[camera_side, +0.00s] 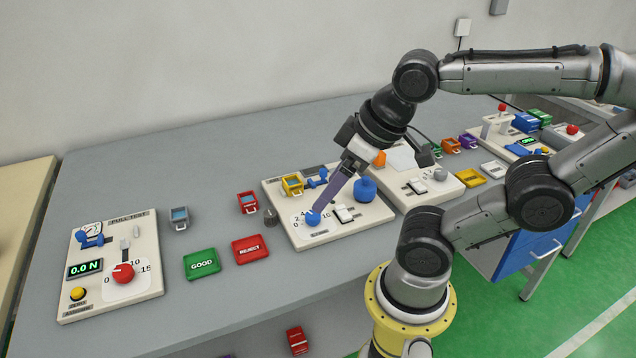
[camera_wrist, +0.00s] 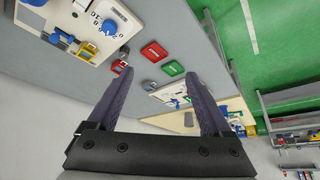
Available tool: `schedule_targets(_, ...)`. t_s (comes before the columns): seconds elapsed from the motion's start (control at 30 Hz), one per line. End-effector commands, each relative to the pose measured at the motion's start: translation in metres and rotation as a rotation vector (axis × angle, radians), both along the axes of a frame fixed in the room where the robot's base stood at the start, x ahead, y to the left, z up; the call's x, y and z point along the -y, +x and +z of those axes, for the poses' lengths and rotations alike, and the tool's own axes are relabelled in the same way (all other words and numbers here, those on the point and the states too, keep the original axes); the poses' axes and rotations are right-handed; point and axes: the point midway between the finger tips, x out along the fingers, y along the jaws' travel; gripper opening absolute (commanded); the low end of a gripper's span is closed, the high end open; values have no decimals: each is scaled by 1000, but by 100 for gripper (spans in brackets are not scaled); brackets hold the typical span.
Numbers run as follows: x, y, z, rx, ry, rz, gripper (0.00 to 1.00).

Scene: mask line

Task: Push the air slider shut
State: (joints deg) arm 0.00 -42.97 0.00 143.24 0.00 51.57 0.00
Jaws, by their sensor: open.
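My gripper (camera_side: 318,210) reaches down over the middle cream panel (camera_side: 345,234); its dark purple fingers overlap the area beside the blue dial (camera_side: 313,218), and contact cannot be told. In the wrist view its fingers (camera_wrist: 157,75) are spread apart with nothing between them. A small white slider or switch (camera_side: 343,213) sits right of the dial on that panel. Its "air" label is not readable, so I cannot tell whether it is the air slider. The blue dial (camera_wrist: 109,27) shows at upper left in the wrist view.
The panel also carries a blue knob (camera_side: 365,189) and a yellow mask part (camera_side: 292,185). Another panel (camera_side: 430,185) stands close on the right.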

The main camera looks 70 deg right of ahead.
Motion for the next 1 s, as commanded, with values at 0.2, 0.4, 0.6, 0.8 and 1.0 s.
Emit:
schedule_targets(0.2, 0, 0, 0, 0, 0, 0, 84)
schedule_targets(0.4, 0, 0, 0, 0, 0, 0, 80)
schedule_targets(0.6, 0, -2, 0, -9, -35, 66, 58)
schedule_targets(0.8, 6, 23, 34, -16, -139, 233, 58)
schedule_targets(1.0, 33, 63, 55, -93, -201, 285, 58)
